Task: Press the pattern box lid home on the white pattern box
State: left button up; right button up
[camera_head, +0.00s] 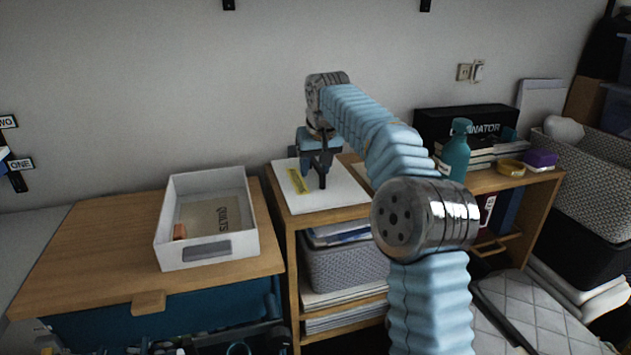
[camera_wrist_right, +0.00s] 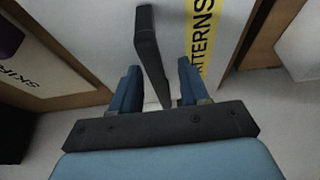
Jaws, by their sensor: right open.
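The white pattern box (camera_head: 206,247) stands open on the wooden top at left, with a grey label plate on its front. A flat white lid (camera_head: 336,196) with a yellow strip lies on the shelf unit to its right. The right wrist view shows the lid (camera_wrist_right: 100,30) with its yellow "PATTERNS" strip (camera_wrist_right: 200,40) and an upright black handle (camera_wrist_right: 150,45). My right gripper (camera_head: 318,172) is above the lid. Its open blue fingers (camera_wrist_right: 158,88) stand on either side of the handle, with gaps showing. My left gripper is out of view.
A "QUILTS" packet (camera_head: 215,215) and a small orange-brown item (camera_head: 180,231) lie inside the box. A teal bottle (camera_head: 456,150), a black box (camera_head: 465,123) and a tape roll (camera_head: 511,167) stand right of the lid. The wooden top (camera_head: 95,240) is clear left of the box.

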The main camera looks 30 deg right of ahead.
aim_at(314, 159)
jog(key=shift+f, duration=0.1)
dwell(0.3)
grip_shut()
notch_tip(314, 159, up, 4)
jog(key=shift+r+p, duration=0.15)
jog(key=shift+p, duration=0.75)
jog(key=s+a+r+b, duration=0.1)
jog(key=s+a+r, duration=0.2)
jog(key=s, duration=0.3)
jog(key=s+a+r+b, duration=0.1)
jog(key=s+a+r, duration=0.2)
jog(key=s+r, duration=0.3)
jog(key=shift+s+a, duration=0.2)
jog(key=shift+a, duration=0.15)
